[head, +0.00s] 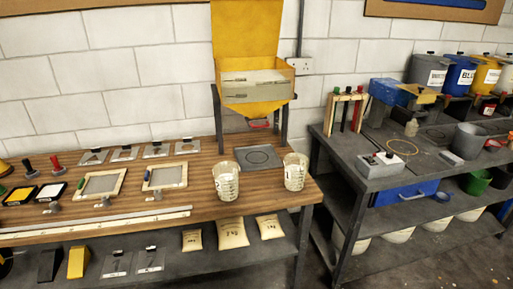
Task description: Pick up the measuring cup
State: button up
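Two pale translucent cups with dark markings stand upright at the right end of the wooden workbench (262,192). The left cup (227,182) shows several graduation-like lines and stands just left of a grey plate. The right cup (295,172) stands close to the bench's right edge, right of the plate. Both look like measuring cups; I cannot read their markings. The cups stand apart. My gripper is not in view.
The grey plate (258,158) lies between and behind the cups, below a yellow hopper (250,98) on dark legs. Framed screens (164,176) and a metal rail (95,223) lie left. A dark bench (350,190) stands right across a narrow gap.

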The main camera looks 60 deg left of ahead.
aim_at(226, 174)
jog(key=k, duration=0.6)
jog(key=u, duration=1.65)
